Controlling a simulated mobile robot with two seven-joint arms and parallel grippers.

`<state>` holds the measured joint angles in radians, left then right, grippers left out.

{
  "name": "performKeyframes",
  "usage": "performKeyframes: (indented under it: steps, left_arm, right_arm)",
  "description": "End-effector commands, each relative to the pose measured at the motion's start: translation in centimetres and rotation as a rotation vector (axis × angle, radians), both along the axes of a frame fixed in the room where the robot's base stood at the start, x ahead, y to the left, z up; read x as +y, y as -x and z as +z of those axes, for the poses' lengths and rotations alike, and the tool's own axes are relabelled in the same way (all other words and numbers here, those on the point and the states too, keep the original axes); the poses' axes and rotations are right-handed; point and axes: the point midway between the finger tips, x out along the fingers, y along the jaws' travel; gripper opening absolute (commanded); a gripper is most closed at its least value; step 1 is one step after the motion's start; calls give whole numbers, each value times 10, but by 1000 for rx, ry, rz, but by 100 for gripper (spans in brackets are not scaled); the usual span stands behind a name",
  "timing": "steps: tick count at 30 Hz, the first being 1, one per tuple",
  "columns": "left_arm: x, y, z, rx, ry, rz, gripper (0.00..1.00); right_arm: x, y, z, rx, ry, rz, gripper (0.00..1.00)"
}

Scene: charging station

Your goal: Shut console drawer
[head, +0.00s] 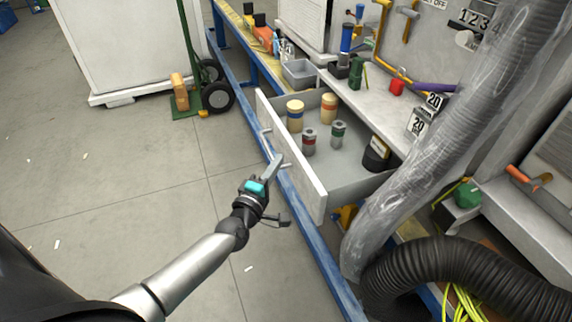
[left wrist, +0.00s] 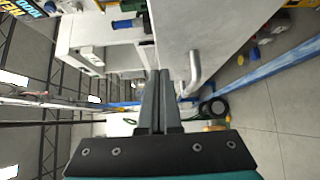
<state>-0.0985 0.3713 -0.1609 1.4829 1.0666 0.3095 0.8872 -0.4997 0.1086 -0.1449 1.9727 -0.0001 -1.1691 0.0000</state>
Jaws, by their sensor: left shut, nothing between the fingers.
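The console drawer (head: 292,160) stands pulled out from the grey console in the head view, with several small cylinders inside it. Its white front panel faces left and carries a bar handle. My left gripper (head: 275,166) is at the outer side of the front panel, close to the handle, with its fingers shut and empty. I cannot tell whether it touches the panel. In the left wrist view the shut fingers (left wrist: 160,100) are beside the metal handle (left wrist: 192,73) and the pale drawer front (left wrist: 213,32). My right gripper is not in view.
A thick grey hose (head: 455,125) and a black ribbed hose (head: 450,265) hang right of the drawer. A blue rail (head: 305,225) runs below the drawer front. A hand truck (head: 205,95) stands at the back left. The floor (head: 120,180) at left is mostly clear.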

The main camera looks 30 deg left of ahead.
Motion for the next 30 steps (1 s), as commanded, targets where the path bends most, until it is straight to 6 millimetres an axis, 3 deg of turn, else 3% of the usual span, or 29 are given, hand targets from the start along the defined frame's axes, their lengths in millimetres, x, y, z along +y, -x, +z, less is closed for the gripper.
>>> performKeyframes:
  steps: [6, 23, 30]
  left_arm:
    - [-15, -17, 0, 0, 1, 0, 0]
    - [-20, -22, 1, -1, 0, 0, 0]
    - [-43, -48, 1, -3, 5, -1, 0]
  right_arm:
    - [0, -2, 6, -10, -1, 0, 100]
    - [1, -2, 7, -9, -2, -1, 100]
    - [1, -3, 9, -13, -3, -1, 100]
